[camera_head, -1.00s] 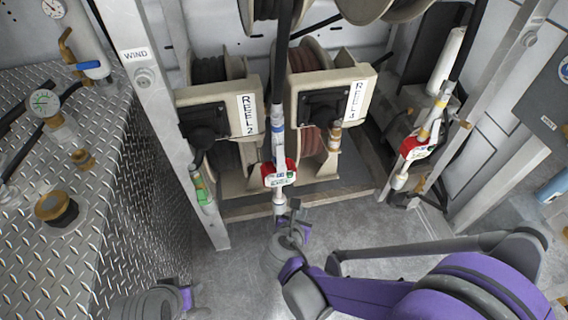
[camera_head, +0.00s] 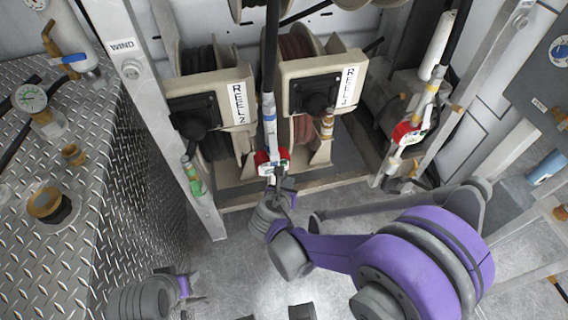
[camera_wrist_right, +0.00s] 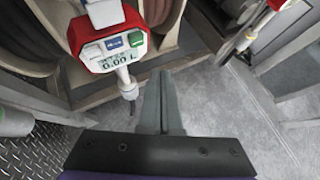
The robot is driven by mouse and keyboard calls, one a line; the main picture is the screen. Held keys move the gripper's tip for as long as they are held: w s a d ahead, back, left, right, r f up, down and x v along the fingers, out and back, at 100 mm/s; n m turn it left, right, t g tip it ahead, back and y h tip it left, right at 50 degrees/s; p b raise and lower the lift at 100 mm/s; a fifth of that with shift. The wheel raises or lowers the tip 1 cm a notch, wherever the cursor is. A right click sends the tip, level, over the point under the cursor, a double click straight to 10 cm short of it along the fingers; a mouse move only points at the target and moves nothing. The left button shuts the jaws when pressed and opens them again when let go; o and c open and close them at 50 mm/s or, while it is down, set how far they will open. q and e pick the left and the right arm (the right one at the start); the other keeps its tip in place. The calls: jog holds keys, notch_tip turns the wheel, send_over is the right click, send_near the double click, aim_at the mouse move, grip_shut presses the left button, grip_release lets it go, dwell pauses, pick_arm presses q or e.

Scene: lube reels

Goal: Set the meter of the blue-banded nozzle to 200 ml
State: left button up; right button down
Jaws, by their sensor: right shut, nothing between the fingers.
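The blue-banded nozzle (camera_head: 268,112) hangs upright in front of the reels, and its red meter (camera_head: 272,160) is at its lower part. In the right wrist view the meter (camera_wrist_right: 107,40) shows 0.00 L, with a grey-white, a blue and a green button in a row above the display. My right gripper (camera_head: 286,190) is shut and empty, just below and slightly right of the meter. In the right wrist view its closed fingers (camera_wrist_right: 161,85) point up beside the nozzle's spout, apart from the buttons. My left gripper (camera_head: 188,288) is low at the left, away from the nozzles; its fingers are unclear.
A yellow-banded nozzle with a red meter (camera_head: 407,133) hangs to the right. A green-banded piece (camera_head: 194,180) hangs by the left post (camera_head: 150,110). Reel 2 (camera_head: 212,95) and Reel 4 (camera_head: 320,80) stand behind. A diamond-plate surface (camera_head: 120,190) is at left.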

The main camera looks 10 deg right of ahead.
aim_at(286, 165)
jog(key=shift+w, duration=1.65)
jog(key=shift+w, duration=0.15)
dwell(0.7)
jog(key=shift+w, duration=0.3)
jog(key=shift+w+b, duration=0.35)
jog(key=shift+w, duration=0.35)
dwell(0.8)
jog(key=shift+s, duration=1.2)
jog(key=shift+s+d, duration=0.1)
